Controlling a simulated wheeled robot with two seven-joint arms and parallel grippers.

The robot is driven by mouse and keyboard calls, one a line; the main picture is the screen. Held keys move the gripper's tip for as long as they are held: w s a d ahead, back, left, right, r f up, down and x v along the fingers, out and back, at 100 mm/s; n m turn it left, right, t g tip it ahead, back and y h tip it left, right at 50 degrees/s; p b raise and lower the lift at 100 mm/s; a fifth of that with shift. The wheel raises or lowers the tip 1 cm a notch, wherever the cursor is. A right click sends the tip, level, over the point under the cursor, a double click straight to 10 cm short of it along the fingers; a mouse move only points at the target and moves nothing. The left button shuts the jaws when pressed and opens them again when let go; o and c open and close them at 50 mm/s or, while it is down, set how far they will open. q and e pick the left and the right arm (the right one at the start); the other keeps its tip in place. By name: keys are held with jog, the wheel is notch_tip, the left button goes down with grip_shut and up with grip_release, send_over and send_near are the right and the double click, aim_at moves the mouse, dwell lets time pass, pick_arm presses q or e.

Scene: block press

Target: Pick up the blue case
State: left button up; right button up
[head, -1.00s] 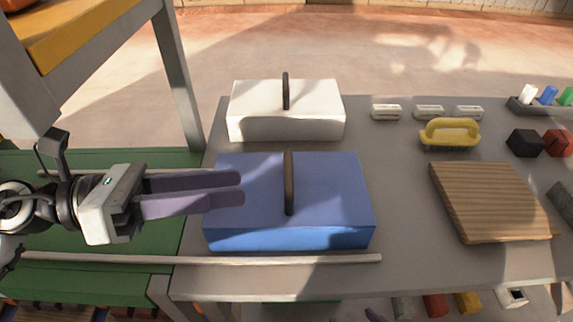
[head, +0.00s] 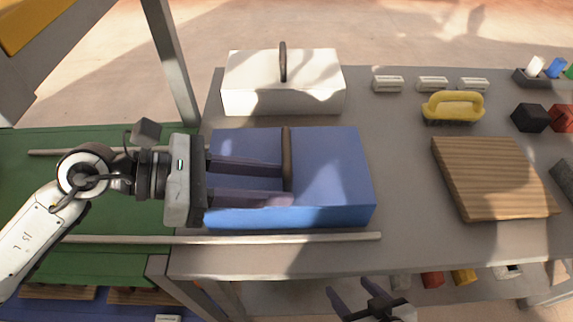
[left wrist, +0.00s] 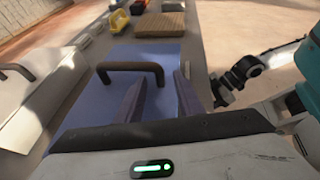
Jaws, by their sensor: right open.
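The blue case (head: 335,165) lies on the grey table with a dark brown handle (head: 287,150) on top. It also shows in the left wrist view (left wrist: 85,112). My left gripper (head: 285,184) comes in from the left over the case. Its two fingers are apart, with the tips at the handle in the head view. In the left wrist view the gripper (left wrist: 159,80) has its fingers by one end of the handle, and no grip on it shows. My right gripper (head: 349,287) is open and empty, below the table's front edge in the picture.
A white case (head: 300,90) with a dark handle stands behind the blue one. A wooden board (head: 495,178) and a yellow-handled tool (head: 453,106) lie to the right. A pale rod (head: 330,238) lies in front of the case. The table between case and board is clear.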

pick_arm(q)
jog(key=shift+w+d+f, duration=0.1)
jog(key=shift+d, duration=0.05)
pick_arm(e)
jog(key=shift+w+r, duration=0.15)
jog(key=shift+w, duration=0.2)
pick_arm(q)
grip_shut()
pick_arm(e)
jog(key=shift+s, duration=0.1)
jog(key=shift+s, duration=0.1)
pick_arm(q)
jog(key=shift+r, duration=0.2)
